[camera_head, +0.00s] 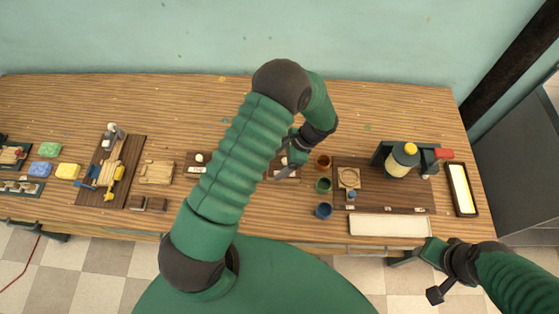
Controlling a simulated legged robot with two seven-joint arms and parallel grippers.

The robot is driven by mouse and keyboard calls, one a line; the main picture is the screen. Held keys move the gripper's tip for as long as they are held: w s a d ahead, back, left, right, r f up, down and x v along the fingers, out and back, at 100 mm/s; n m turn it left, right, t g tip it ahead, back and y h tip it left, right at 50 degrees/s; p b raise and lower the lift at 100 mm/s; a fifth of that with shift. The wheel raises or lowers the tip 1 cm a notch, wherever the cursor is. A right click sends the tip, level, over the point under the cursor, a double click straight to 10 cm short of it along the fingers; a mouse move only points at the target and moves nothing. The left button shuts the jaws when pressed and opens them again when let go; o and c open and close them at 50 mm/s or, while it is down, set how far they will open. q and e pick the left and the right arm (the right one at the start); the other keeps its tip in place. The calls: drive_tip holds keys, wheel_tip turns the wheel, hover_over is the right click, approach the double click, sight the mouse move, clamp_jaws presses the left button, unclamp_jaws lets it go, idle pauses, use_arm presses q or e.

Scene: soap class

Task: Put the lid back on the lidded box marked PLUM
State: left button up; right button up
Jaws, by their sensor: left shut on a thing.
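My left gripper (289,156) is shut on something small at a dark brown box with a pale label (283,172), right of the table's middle. I take the held thing to be a lid, but the gripper and arm hide most of it. A second dark box (192,161) with a pale knob and label stands left of my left arm. The labels are too small to read, so I cannot tell which box is PLUM. My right gripper (438,289) hangs empty in front of the table at the lower right; its jaw opening is unclear.
Further right is a brown board (400,198) with a press and bottle (403,160). Soap blocks and a tool board (125,160) lie left. The back strip is clear.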

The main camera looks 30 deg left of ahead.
use_arm(q)
drive_tip(key=shift+d, duration=0.35)
drive_tip(key=shift+a+f, duration=0.15)
drive_tip(key=shift+a, duration=0.05)
drive_tip(key=shift+a+f, duration=0.15)
drive_tip(key=shift+a, duration=0.2)
use_arm(e)
drive_tip(key=shift+d+f, duration=0.15)
use_arm(q)
drive_tip(key=shift+d, duration=0.15)
use_arm(e)
drive_tip(key=shift+d, duration=0.2)
use_arm(q)
drive_tip(key=shift+f, duration=0.1)
use_arm(e)
drive_tip(key=shift+a, duration=0.1)
use_arm(q)
drive_tip(key=shift+f, duration=0.25)
use_arm(e)
drive_tip(key=shift+f, duration=0.1)
idle(0.5)
use_arm(q)
drive_tip(key=o, duration=1.3)
drive_tip(key=shift+o, duration=0.2)
